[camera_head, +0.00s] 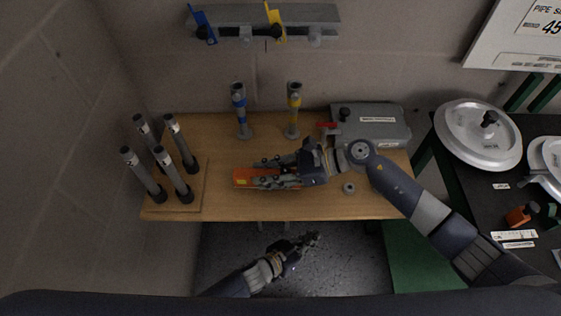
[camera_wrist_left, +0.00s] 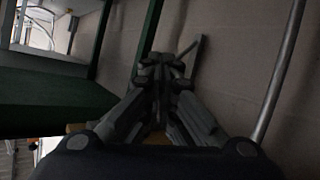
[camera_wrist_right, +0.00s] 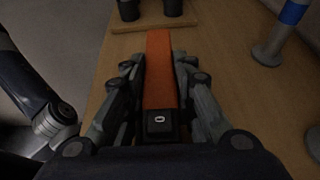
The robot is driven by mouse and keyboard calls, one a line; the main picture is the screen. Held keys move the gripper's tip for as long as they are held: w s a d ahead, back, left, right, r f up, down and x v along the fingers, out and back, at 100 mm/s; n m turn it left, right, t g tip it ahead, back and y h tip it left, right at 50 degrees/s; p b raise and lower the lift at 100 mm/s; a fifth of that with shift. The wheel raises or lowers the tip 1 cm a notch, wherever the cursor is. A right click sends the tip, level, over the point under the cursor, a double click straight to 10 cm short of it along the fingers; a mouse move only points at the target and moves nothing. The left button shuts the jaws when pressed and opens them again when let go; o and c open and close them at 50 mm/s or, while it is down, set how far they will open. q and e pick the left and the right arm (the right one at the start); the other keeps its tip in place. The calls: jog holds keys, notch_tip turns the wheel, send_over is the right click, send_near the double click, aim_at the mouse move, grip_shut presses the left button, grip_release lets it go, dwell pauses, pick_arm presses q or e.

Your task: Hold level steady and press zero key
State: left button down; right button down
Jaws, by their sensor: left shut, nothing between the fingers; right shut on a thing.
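The orange level (camera_head: 242,178) lies along the wooden table. My right gripper (camera_head: 265,178), whose arm comes from the right, is shut around it. In the right wrist view the level (camera_wrist_right: 158,65) runs between the fingers, and the dark zero key (camera_wrist_right: 159,121) marked "0" is at its near end, uncovered. I cannot tell whether the level touches the table. My left gripper (camera_head: 311,239) is shut and empty, in front of the table's near edge and apart from the level. In the left wrist view its fingertips (camera_wrist_left: 163,72) are together, with no level in sight.
Dark posts (camera_head: 172,175) stand on a wooden base at the table's left. Blue-banded (camera_head: 240,112) and yellow-banded (camera_head: 293,112) posts stand behind the level. A grey case (camera_head: 385,128) is at the back right. A small ring (camera_head: 348,188) lies near my right wrist. The table's front strip is clear.

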pick_arm(q)
jog(key=s+d+r+m+g+h, duration=0.3)
jog(key=s+d+r, duration=0.2)
jog(key=d+r, duration=0.25)
jog(key=s+d+r+m+g+h, duration=0.35)
jog(key=s+d+r, duration=0.2)
jog(key=r, duration=0.25)
jog(key=s+d+r+m+g, duration=0.3)
jog(key=s+r+m+g, duration=0.2)
jog(key=s+g, duration=0.4)
pick_arm(e)
jog(key=shift+s+r, duration=0.1)
pick_arm(q)
notch_tip(320, 180, up, 22)
jog(key=m+t+y, duration=0.8)
jog(key=m+y, duration=0.9)
jog(key=m, duration=1.7)
send_over(281, 173)
jog(key=shift+g, duration=0.25)
notch_tip(281, 173, down, 14)
jog(key=shift+f, duration=0.1)
